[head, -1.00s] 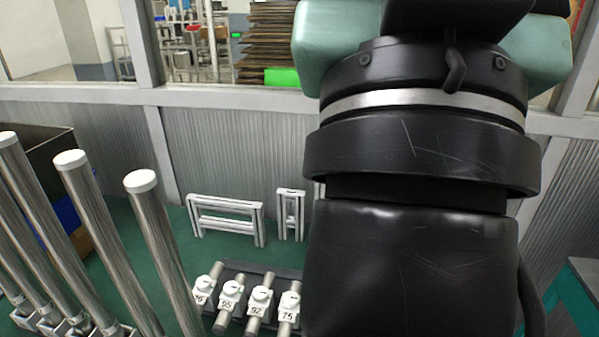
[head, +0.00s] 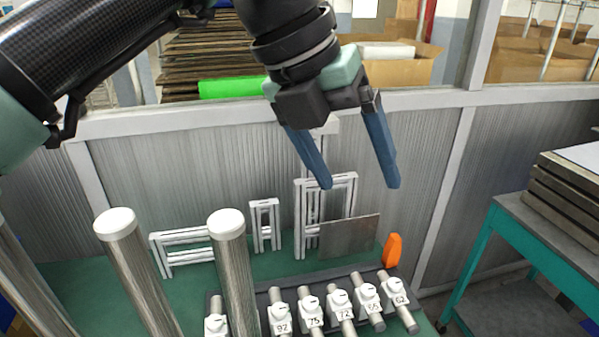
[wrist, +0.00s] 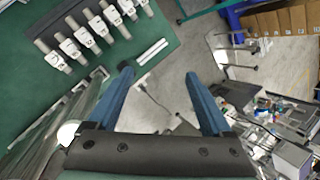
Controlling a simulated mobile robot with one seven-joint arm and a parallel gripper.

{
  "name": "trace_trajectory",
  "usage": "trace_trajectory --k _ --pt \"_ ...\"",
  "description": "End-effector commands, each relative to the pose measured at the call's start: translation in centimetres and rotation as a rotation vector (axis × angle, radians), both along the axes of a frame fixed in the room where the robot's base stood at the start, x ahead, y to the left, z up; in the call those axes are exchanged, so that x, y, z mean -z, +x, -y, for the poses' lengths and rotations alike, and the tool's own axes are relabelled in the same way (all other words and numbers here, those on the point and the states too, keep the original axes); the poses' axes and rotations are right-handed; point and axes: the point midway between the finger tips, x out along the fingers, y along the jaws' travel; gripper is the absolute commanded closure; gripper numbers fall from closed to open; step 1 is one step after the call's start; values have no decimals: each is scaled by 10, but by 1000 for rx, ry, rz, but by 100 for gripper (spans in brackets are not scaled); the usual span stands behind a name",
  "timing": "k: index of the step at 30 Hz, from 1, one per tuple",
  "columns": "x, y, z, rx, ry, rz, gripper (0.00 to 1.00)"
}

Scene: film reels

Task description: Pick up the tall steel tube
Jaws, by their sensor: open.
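Tall steel tubes with white caps stand upright at the left of the green bench in the head view. One tube (head: 238,285) is nearest the middle, another tube (head: 145,280) stands left of it, and a third is partly cut off at the left edge. Their lower ends are out of frame. I cannot tell which one the task means. My gripper (head: 360,186) is open and empty, its blue fingers pointing down, to the right of and apart from the tubes. In the wrist view, tubes and a white cap (wrist: 68,133) show at lower left, outside the open fingers (wrist: 159,73).
A dark rack (head: 262,297) holds several short numbered cylinders. White frames (head: 298,220), a grey metal plate (head: 350,236) and an orange object (head: 393,250) stand behind it. A ribbed wall with a grey rail (head: 420,98) runs behind. A teal table (head: 520,225) is at right.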

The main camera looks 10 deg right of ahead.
Motion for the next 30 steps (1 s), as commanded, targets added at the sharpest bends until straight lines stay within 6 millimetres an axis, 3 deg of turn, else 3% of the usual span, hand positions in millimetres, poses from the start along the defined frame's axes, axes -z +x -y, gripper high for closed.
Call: trace_trajectory --k 1,3,6,8,11,18,30 --pt "2 9 -39 -78 127 -10 16" --pt "3 14 -81 -166 264 -34 16" --pt "1 14 -121 -248 385 -64 16" --pt "1 13 -134 -274 425 -75 16" --pt "12 12 -141 -289 447 -84 16" --pt "56 11 -140 -285 444 -85 16" --pt "95 7 -138 -281 441 -86 16"
